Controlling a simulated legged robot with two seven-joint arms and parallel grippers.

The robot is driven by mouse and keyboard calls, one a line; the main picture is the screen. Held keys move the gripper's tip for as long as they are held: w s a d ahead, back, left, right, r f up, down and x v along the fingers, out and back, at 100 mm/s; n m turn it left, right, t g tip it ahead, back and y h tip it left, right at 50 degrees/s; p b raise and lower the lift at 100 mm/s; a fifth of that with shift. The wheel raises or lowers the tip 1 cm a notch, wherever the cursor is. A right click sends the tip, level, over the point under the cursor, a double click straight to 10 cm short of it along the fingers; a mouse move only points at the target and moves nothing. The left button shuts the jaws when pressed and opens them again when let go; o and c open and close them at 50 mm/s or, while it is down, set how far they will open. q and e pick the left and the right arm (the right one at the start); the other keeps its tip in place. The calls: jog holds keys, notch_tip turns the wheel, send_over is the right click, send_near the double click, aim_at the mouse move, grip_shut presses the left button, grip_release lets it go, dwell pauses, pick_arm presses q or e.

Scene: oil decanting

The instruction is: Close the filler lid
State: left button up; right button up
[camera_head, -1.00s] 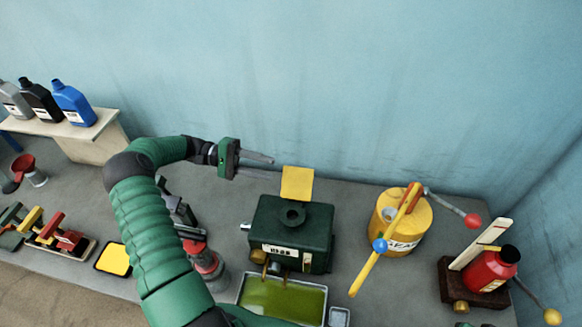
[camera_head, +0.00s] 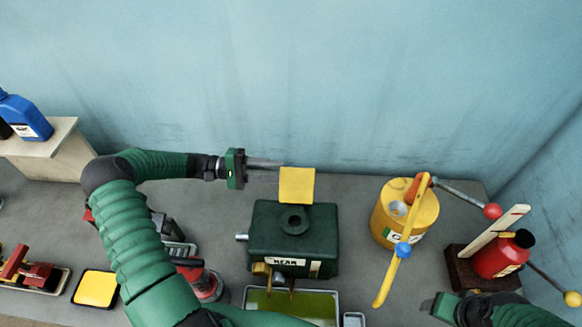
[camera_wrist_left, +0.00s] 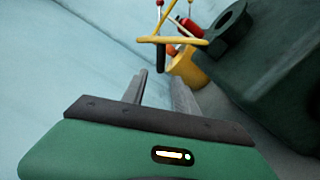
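The filler lid is a yellow square flap (camera_head: 297,185), standing raised at the back of the dark green box (camera_head: 270,240). The round filler opening (camera_head: 294,219) on the box top is uncovered. My left gripper (camera_head: 278,164) is behind and left of the lid, its fingers pointing right towards the lid's upper left edge. In the left wrist view its fingers (camera_wrist_left: 162,92) are apart with nothing between them, and the box and filler neck (camera_wrist_left: 230,25) are at the right. I cannot tell if a finger touches the lid. My right gripper (camera_head: 440,306) is partly in view at the bottom right.
A yellow drum (camera_head: 417,222) with a lever stands right of the box. A red bottle (camera_head: 497,260) stands farther right. A tray of green oil (camera_head: 310,304) is in front of the box. A yellow pad (camera_head: 96,288) lies at the left. The wall is close behind.

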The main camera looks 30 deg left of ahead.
aim_at(294, 175)
pick_arm(q)
jog(key=x, duration=0.4)
jog(key=p+x, duration=0.1)
jog(key=x, duration=0.2)
jog(key=shift+s+d+r, duration=0.1)
jog(key=shift+s+d, duration=0.05)
jog(key=shift+s, duration=0.1)
jog(key=shift+d, duration=0.1)
jog(key=shift+s+a, duration=0.1)
jog(key=shift+a, duration=0.45)
jog(key=c, duration=0.5)
jog(key=shift+a, duration=0.35)
grip_shut()
jog(key=shift+d, duration=0.3)
pick_arm(e)
jog(key=shift+d+r, duration=0.35)
jog(key=shift+r, duration=0.4)
jog(key=shift+a, duration=0.2)
